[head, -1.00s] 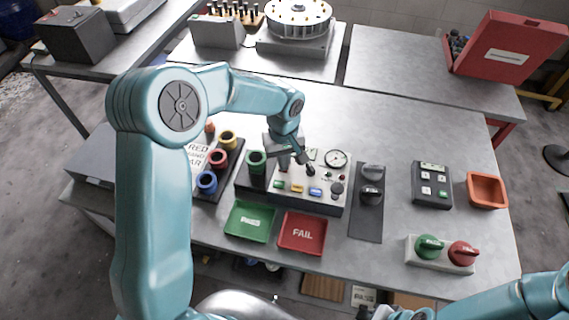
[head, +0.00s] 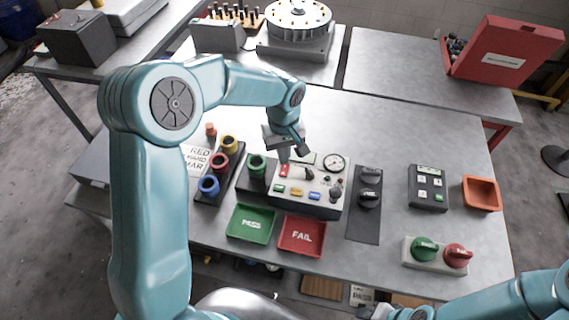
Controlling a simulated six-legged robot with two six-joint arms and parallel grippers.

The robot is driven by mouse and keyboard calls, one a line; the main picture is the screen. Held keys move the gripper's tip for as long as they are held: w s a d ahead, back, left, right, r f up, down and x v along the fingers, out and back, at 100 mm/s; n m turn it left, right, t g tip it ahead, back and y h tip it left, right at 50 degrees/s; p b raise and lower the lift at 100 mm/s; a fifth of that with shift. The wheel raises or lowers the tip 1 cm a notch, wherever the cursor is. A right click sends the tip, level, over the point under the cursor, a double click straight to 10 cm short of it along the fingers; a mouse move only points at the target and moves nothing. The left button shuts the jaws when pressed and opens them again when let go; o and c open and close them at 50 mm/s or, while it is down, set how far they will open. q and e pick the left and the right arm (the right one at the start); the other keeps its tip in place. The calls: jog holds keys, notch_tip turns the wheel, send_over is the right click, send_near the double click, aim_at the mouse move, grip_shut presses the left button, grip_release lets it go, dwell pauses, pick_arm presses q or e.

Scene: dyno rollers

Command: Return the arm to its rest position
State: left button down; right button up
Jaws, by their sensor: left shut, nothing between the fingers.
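My left arm reaches in from the left over the workbench. My left gripper (head: 292,158) is shut and empty, pointing down above the back of the grey control panel (head: 306,200). The panel carries coloured buttons, a red switch, a small black joystick-like knob and a round gauge (head: 334,162). I cannot tell whether the fingertips touch the panel. My right arm shows at the lower right; its gripper (head: 376,311) is at the bottom edge, partly cut off, and its jaws cannot be made out.
Left of the panel stand green, red, yellow and blue rollers (head: 209,186). A green PASS tray (head: 251,223) and red FAIL tray (head: 302,236) lie in front. Right are black knobs (head: 369,186), a keypad (head: 428,188), an orange bin (head: 482,193) and green and red knobs (head: 425,248).

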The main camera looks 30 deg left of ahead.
pick_arm(q)
jog(key=shift+r+p, duration=0.35)
jog(key=shift+r, duration=0.6)
jog(key=shift+s, duration=0.15)
